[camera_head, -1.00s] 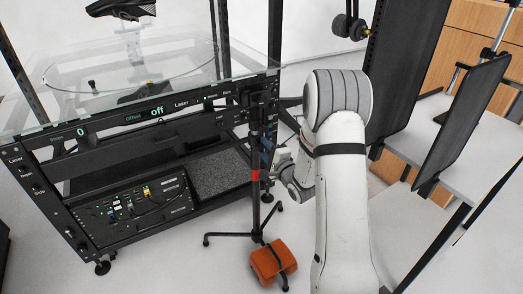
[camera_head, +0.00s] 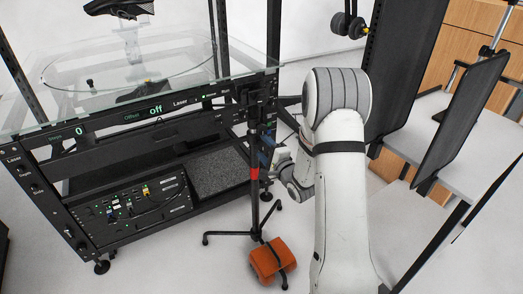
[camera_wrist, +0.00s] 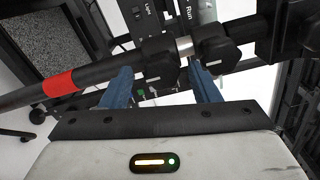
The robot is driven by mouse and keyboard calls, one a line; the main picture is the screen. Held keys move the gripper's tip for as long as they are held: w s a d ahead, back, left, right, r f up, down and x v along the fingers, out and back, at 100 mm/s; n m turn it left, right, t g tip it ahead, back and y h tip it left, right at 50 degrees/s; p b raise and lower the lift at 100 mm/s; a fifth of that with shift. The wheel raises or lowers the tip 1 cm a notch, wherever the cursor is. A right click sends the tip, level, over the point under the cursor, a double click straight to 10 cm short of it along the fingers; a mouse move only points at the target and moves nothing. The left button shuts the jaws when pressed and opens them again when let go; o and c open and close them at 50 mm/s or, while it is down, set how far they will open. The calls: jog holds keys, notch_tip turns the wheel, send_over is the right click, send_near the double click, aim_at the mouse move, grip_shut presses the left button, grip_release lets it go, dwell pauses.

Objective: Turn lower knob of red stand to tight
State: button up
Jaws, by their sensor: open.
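The stand with the red band (camera_head: 255,174) is a thin black upright pole on a tripod base. In the wrist view its pole crosses diagonally, with the red band (camera_wrist: 60,83) at left. Two black knobbed clamps sit on it around a bare metal section: the lower knob (camera_wrist: 158,58) and another knob (camera_wrist: 213,50) further up. My gripper (camera_wrist: 163,80) is open, its blue fingers apart, with the lower knob in line with the gap between them. The right finger is near the upper knob. I cannot tell whether either finger touches. In the head view my gripper (camera_head: 267,152) is beside the pole.
The turntable rig (camera_head: 150,125) with its glass top and labelled front panel stands close behind the pole. An orange weight bag (camera_head: 272,262) lies on the stand's base. A black panel (camera_head: 462,112) and a white table are at right. Floor is clear at front left.

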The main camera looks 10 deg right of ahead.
jog(key=v, duration=0.7)
jog(key=shift+s+d+p, duration=0.15)
jog(key=shift+s+p, duration=0.15)
jog(key=shift+p, duration=0.15)
